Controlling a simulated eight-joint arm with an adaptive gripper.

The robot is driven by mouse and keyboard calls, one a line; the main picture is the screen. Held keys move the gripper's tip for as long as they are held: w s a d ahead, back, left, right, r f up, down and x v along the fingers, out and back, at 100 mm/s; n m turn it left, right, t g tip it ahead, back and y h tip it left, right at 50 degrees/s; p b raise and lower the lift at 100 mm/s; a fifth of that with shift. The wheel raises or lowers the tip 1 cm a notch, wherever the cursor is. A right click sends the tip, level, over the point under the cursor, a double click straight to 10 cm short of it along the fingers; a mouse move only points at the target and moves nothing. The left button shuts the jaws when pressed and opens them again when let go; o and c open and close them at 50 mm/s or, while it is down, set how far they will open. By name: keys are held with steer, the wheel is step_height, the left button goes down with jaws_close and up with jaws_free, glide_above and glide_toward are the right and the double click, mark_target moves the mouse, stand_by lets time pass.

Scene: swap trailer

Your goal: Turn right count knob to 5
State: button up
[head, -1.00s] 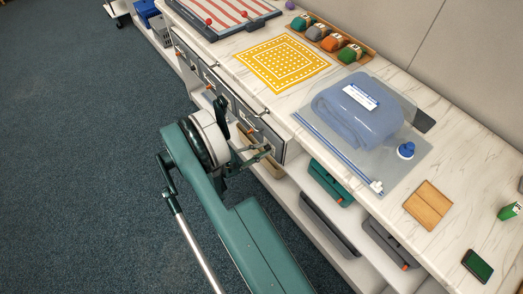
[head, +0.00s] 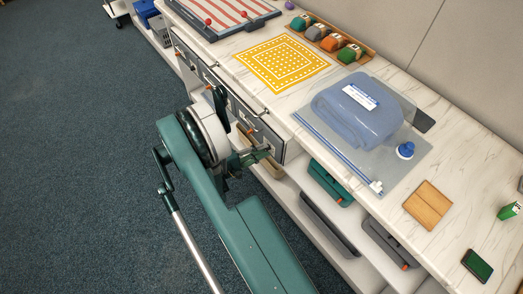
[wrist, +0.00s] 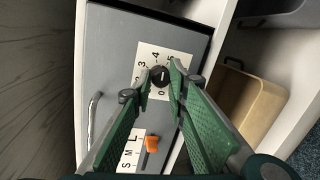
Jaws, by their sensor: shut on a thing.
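The black count knob (wrist: 160,75) sits on a white dial plate (wrist: 151,60) with the digits 0, 3, 4 and 5 readable around it. A small pale mark shows on its face, but I cannot tell which digit it points at. My gripper (wrist: 161,74) has its green fingers on both sides of the knob and is shut on it. In the head view my gripper (head: 262,157) is at the rightmost front panel (head: 272,144) of the counter; the knob is hidden there.
An orange knob (wrist: 152,143) beside an S, M, L plate (wrist: 131,148) is close to the fingers. A metal handle (wrist: 92,118) is at the left of the grey panel. A tan bin (wrist: 250,108) sits on the shelf at right. The floor in front is clear.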

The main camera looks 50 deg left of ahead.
steer(key=o, duration=0.9)
steer(key=s+a+r, duration=0.1)
steer(key=s, duration=1)
steer(key=shift+s+a+r, duration=0.2)
steer(key=shift+s+r, duration=0.15)
steer(key=shift+r, duration=0.05)
steer(key=shift+o, duration=0.2)
